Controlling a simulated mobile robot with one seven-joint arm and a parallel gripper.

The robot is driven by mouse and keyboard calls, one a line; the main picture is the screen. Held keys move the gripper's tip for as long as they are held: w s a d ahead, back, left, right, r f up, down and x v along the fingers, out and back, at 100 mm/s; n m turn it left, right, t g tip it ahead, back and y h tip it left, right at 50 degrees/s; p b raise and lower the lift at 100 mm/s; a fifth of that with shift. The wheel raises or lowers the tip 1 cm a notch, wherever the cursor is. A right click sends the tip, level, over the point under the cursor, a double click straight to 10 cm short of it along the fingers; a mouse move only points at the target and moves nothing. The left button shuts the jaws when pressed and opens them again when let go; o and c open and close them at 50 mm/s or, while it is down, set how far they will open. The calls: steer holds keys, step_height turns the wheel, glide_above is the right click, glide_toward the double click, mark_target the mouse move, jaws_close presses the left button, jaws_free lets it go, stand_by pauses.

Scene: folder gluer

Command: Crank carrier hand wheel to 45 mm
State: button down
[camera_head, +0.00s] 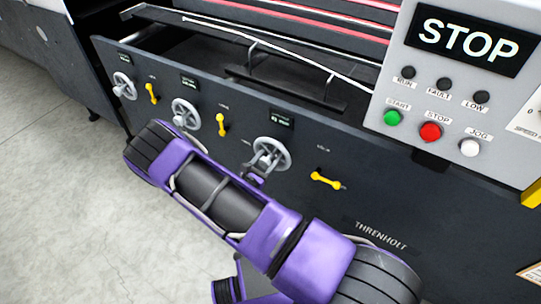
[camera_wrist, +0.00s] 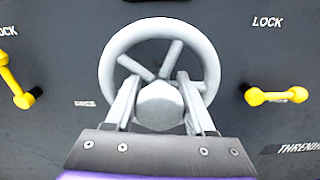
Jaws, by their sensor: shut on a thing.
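A grey hand wheel (camera_head: 284,151) is the rightmost of three on the dark machine panel. It fills the middle of the wrist view (camera_wrist: 113,50), with spokes and a blunt light-grey knob (camera_wrist: 160,106) facing the camera. My gripper (camera_head: 260,167) is at this wheel. In the wrist view its two fingers (camera_wrist: 158,82) lie on either side of the knob, shut on the wheel's knob. A small display (camera_head: 281,118) with green characters sits above the wheel; I cannot read its value. The small label (camera_wrist: 85,103) left of the wheel is too blurred to read.
A yellow lock lever (camera_head: 325,181) lies nearly horizontal right of the wheel; another yellow lever (camera_head: 221,125) stands upright to the left. Two more hand wheels (camera_head: 185,113) (camera_head: 124,86) are farther left. A button panel (camera_head: 455,90) projects at upper right. Floor (camera_head: 60,200) at left is clear.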

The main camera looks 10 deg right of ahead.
steer(key=m+b, duration=0.1)
steer(key=m, duration=0.5)
steer(key=shift+s+f+m, duration=0.1)
steer(key=shift+m, duration=0.2)
stand_by(0.5)
steer(key=shift+c, duration=1.4)
jaws_free()
steer(key=v, duration=1.7)
steer(key=shift+s+p, duration=0.2)
steer(key=shift+p, duration=0.1)
steer(key=shift+w+a, duration=0.1)
steer(key=shift+a, duration=0.05)
